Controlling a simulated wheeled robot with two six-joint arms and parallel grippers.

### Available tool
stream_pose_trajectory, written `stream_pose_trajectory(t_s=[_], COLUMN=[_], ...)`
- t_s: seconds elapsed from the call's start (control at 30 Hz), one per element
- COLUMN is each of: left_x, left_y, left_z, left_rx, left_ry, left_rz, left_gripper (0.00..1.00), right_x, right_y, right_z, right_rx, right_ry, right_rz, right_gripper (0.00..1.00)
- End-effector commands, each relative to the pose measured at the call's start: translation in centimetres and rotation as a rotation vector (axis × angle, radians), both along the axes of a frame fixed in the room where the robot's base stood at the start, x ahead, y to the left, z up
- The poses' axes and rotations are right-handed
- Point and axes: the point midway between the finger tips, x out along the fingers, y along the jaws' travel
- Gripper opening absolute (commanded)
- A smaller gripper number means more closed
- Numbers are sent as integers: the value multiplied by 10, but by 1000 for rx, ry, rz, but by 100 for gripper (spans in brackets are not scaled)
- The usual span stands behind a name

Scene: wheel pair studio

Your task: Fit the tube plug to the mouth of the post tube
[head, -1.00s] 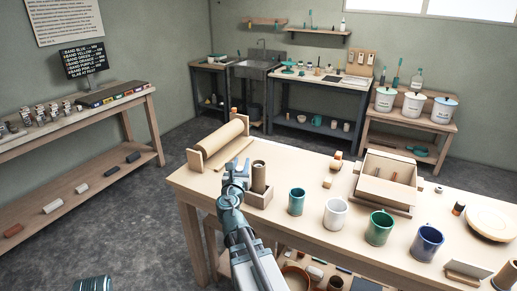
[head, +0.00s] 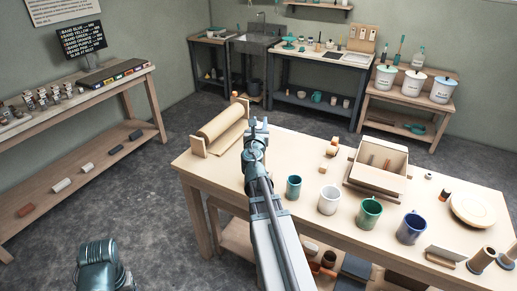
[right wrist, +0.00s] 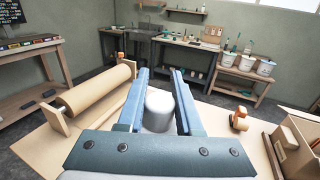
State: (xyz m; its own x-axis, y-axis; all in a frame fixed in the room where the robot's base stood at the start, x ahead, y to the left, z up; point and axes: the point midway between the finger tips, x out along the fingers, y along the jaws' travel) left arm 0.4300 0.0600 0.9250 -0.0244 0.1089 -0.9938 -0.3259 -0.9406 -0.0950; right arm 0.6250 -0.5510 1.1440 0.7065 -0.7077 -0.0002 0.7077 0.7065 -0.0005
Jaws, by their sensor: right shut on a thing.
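My right gripper (head: 255,122) is raised over the left part of the workbench (head: 330,255). In the right wrist view its two blue fingers are shut on a pale, rounded piece, which looks like the tube plug (right wrist: 159,108). The plug's lower part is hidden, and I cannot tell whether it touches anything. The tube does not show in the wrist view either. My left gripper is not in view; only part of my left arm shows at the lower left.
A brown paper roll on a stand (head: 220,120) is left of my right gripper. A teal mug (head: 293,187) and several other mugs stand to the right. The bench's front edge runs under my arm.

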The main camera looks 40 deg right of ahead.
Motion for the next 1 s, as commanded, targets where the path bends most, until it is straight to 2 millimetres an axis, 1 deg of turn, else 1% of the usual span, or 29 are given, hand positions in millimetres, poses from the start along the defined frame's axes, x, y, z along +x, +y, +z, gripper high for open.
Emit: stream_pose_trajectory(t_s=[0.17,0.37,0.57,0.8,1.0], left_x=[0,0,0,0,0], left_y=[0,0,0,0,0], left_z=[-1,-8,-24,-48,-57], left_rx=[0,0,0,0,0], left_ry=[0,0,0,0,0], left_rz=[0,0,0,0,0], left_gripper=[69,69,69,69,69], right_x=[0,0,0,0,0], right_y=[0,0,0,0,0], right_z=[-1,-8,-24,-48,-57], right_rx=[0,0,0,0,0], right_ry=[0,0,0,0,0], right_rz=[0,-1,-4,-10,-13], right_gripper=[0,0,0,0,0])
